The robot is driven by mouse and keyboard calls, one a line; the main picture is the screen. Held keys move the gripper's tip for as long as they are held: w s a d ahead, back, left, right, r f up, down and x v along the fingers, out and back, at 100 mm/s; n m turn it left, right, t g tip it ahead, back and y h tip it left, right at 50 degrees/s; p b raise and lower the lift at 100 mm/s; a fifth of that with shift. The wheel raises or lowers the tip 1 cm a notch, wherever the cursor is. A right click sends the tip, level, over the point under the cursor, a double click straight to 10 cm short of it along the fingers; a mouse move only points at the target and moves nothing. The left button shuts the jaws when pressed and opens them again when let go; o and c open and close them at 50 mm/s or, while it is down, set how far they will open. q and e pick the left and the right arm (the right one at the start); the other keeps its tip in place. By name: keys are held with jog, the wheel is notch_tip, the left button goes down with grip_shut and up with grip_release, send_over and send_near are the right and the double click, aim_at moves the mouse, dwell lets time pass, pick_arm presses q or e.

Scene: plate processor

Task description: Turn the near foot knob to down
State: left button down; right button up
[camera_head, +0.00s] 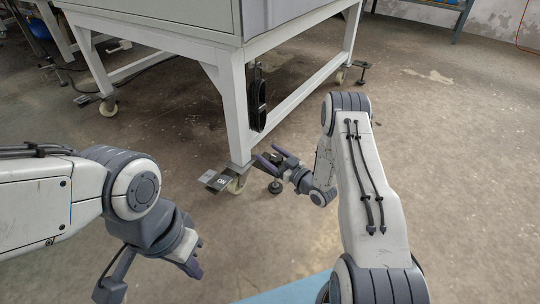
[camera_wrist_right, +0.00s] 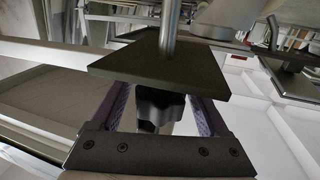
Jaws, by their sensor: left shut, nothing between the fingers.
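The near foot (camera_head: 275,187) stands beside the caster at the bottom of the machine's near leg. In the right wrist view its black lobed knob (camera_wrist_right: 158,106) sits against a dark flat plate (camera_wrist_right: 160,68), with a metal rod (camera_wrist_right: 169,35) on the plate's other side. My right gripper (camera_head: 275,159) is at the foot, open, with its purple fingers on either side of the knob. A gap shows between the left finger and the knob; the plate hides part of the fingers. My left gripper (camera_head: 195,268) is shut and empty, low over the floor, away from the machine.
The white machine frame (camera_head: 232,110) stands on casters, with the near caster (camera_head: 236,185) close to my right gripper. Flat pedal plates (camera_head: 215,180) stick out left of that caster. A black part (camera_head: 257,98) hangs by the leg.

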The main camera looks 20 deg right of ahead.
jog(key=c, duration=1)
